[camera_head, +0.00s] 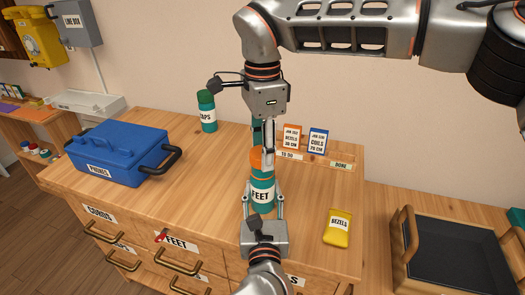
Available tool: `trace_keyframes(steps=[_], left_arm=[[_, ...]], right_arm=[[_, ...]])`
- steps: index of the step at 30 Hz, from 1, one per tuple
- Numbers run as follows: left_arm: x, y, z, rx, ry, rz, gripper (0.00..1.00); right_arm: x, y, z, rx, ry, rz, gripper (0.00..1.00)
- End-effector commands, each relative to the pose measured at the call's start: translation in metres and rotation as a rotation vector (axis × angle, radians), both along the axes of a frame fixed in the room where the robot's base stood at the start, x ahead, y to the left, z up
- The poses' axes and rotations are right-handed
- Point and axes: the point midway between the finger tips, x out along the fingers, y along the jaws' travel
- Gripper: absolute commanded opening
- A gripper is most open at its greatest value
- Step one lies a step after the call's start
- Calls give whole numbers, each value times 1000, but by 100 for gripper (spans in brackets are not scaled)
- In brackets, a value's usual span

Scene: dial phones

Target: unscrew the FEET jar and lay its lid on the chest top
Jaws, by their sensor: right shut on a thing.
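The teal FEET jar (262,191) stands upright on the wooden chest top (315,190), near its front edge. Its orange lid (256,160) is at the jar's mouth, partly hidden by my right gripper. My right gripper (267,158) comes down from above and is shut on the lid. Whether the lid is still threaded on cannot be told.
A blue PHONES case (115,150) and a teal CAPS jar (207,112) stand left. Behind are two job cards (292,136) and a DONE tray (342,166). A yellow BEZELS packet (338,228) lies front right. Bare chest top shows between case and jar.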

Motion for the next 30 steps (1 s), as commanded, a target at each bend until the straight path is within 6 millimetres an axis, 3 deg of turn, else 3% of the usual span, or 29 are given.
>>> trace_keyframes(steps=[9, 16, 17, 18, 19, 30], left_arm=[[0, 0, 0, 0, 1, 0, 0], [0, 0, 0, 0, 1, 0, 0], [0, 0, 0, 0, 1, 0, 44], [0, 0, 0, 0, 1, 0, 54], [0, 0, 0, 0, 1, 0, 58], [-2, 0, -1, 0, 1, 0, 58]], right_arm=[[0, 1, 35, 0, -3, -1, 12], [0, 0, 37, 0, 0, 0, 12], [0, 0, 37, 0, 0, 0, 12], [0, 0, 37, 0, -1, 0, 12], [0, 0, 37, 0, -1, 0, 12], [0, 0, 37, 0, -1, 0, 12]])
